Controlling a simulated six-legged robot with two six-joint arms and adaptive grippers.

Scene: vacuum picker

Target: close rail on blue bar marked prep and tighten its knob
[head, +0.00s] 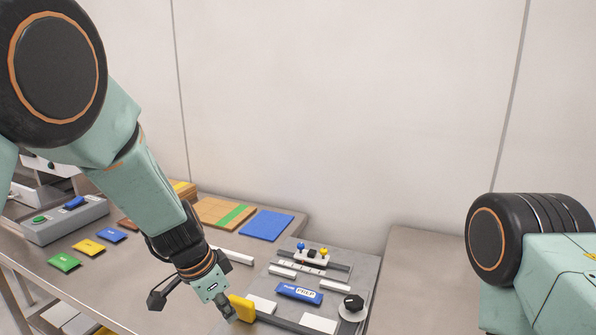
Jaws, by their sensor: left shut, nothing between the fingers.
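The blue bar marked PREP (299,292) lies on a grey fixture plate (361,265) on the table. A black knob (353,303) on a round light base stands at the plate's right side. A dark rail (281,321) with a white block runs along the plate's near side, partly hidden. My left gripper (229,316) points down at the plate's near left, shut, next to a yellow block (242,307). I cannot tell whether it touches that block. My right gripper is out of view; only part of my right arm shows.
A white holder (312,258) with blue, black and yellow knobs stands at the plate's back. A blue mat (265,225) and a wooden board (222,213) lie behind. Green, yellow and blue tags lie left, near a grey control box (66,220).

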